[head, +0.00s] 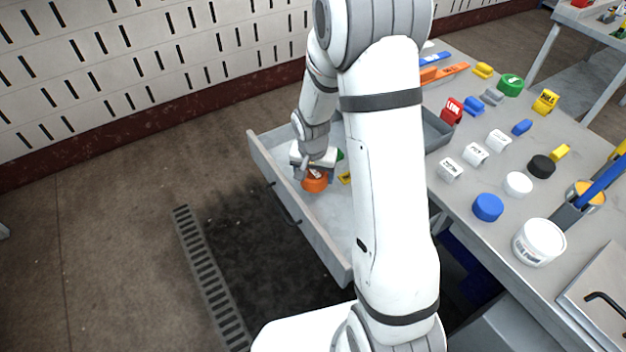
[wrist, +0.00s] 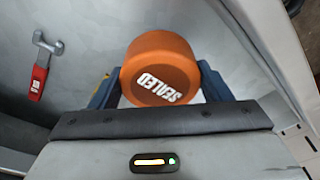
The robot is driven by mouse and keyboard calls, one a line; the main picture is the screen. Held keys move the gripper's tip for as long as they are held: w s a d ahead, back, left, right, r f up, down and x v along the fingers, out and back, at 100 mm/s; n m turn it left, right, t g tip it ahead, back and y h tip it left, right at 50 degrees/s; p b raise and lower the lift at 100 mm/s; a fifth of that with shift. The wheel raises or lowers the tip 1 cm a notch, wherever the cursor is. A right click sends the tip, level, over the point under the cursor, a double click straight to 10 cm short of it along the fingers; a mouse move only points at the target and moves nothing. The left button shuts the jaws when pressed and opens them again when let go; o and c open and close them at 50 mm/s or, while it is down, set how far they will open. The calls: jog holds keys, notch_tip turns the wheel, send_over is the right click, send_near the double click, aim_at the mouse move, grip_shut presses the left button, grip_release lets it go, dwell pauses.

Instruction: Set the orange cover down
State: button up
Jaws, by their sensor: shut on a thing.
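The orange cover (wrist: 160,68) is a round cap with the word SEALED on its face. In the wrist view it sits between the two fingers of my gripper (wrist: 160,90), which is shut on it. In the head view the orange cover (head: 315,182) shows under my gripper (head: 314,172), inside the open drawer (head: 312,238). I cannot tell whether the cover touches the drawer floor. My arm hides part of the drawer's right side.
In the wrist view a red-handled tool (wrist: 40,70) lies in the drawer, left of the cover. A yellow item (head: 345,178) lies right of the cover. The table (head: 470,225) carries several caps, tags and a white tub (head: 539,242). The drawer's front floor is clear.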

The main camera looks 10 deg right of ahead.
aim_at(314, 181)
jog(key=shift+f, duration=1.4)
jog(key=shift+f+b, duration=0.15)
jog(key=shift+b, duration=0.15)
jog(key=o, duration=0.9)
jog(key=shift+o, duration=0.2)
jog(key=r, duration=0.4)
jog(key=s+r+p, duration=0.1)
jog(key=r, duration=0.7)
jog(key=shift+s+a+p, duration=0.3)
jog(key=shift+a+p, duration=0.05)
jog(key=shift+a, duration=0.05)
jog(key=s+r+n, duration=0.2)
jog(key=s+r, duration=0.4)
jog(key=s, duration=0.3)
jog(key=s+r+n, duration=0.3)
jog(key=s+r, duration=0.4)
jog(key=s, duration=0.3)
jog(key=shift+s+d+t+y, duration=0.15)
jog(key=shift+d+t+y, duration=0.15)
jog(key=shift+d+y, duration=0.1)
